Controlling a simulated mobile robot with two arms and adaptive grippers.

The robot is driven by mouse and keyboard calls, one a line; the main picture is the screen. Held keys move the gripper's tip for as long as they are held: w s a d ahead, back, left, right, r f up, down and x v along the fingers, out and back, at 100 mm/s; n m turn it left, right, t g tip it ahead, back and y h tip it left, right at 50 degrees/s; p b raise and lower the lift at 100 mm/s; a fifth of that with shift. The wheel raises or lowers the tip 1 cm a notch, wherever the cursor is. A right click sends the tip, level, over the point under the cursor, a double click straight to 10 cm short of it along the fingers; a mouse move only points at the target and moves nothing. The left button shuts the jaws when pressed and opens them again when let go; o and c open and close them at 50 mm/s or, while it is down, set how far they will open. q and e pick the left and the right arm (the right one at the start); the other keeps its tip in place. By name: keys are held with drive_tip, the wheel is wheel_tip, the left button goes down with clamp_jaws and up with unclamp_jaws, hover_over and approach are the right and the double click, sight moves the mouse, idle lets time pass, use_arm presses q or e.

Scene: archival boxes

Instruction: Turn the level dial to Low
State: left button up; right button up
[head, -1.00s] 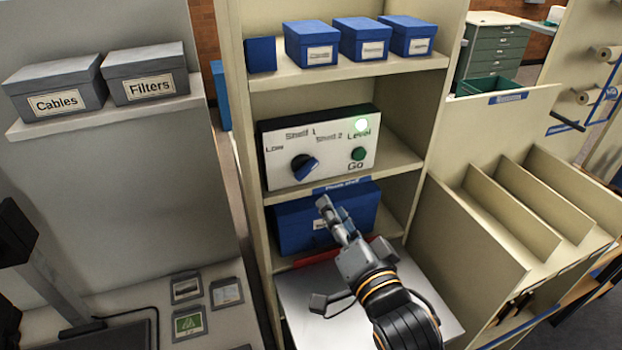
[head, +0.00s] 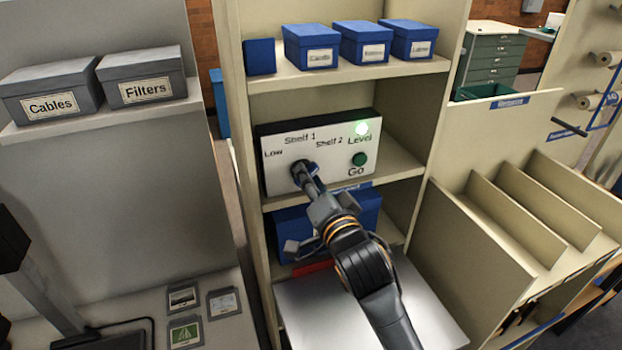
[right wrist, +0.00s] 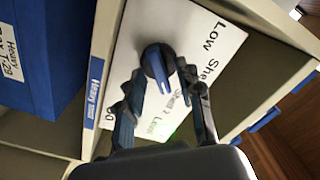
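The white control panel (head: 285,150) stands on the middle shelf of the cabinet. It carries the labels Low, Shelf 1, Shelf 2 and Level, a green Go button (head: 359,159) and a lit lamp (head: 361,127). My right gripper (head: 307,180) is in front of the level dial and hides most of it. In the right wrist view the dial (right wrist: 158,60) is dark with a blue pointer, which seems to point towards Shelf 2. There my right gripper (right wrist: 165,78) is open, with a finger on each side of the dial; contact cannot be told. My left gripper is out of view.
A large blue box (head: 292,228) sits on the shelf below the panel, behind my right arm. Small blue boxes (head: 312,45) stand on the shelf above. Grey Cables (head: 50,92) and Filters (head: 142,78) boxes are at left. Upright dividers (head: 520,215) stand at right.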

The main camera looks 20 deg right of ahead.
clamp_jaws()
idle(0.3)
drive_tip(key=shift+a+n+p, duration=0.2)
drive_tip(key=shift+n+p, duration=2.3)
drive_tip(key=shift+n, duration=2.5)
drive_tip(key=shift+a+n+p, duration=0.15)
drive_tip(key=shift+n+p, duration=2.3)
drive_tip(key=shift+n, duration=2.55)
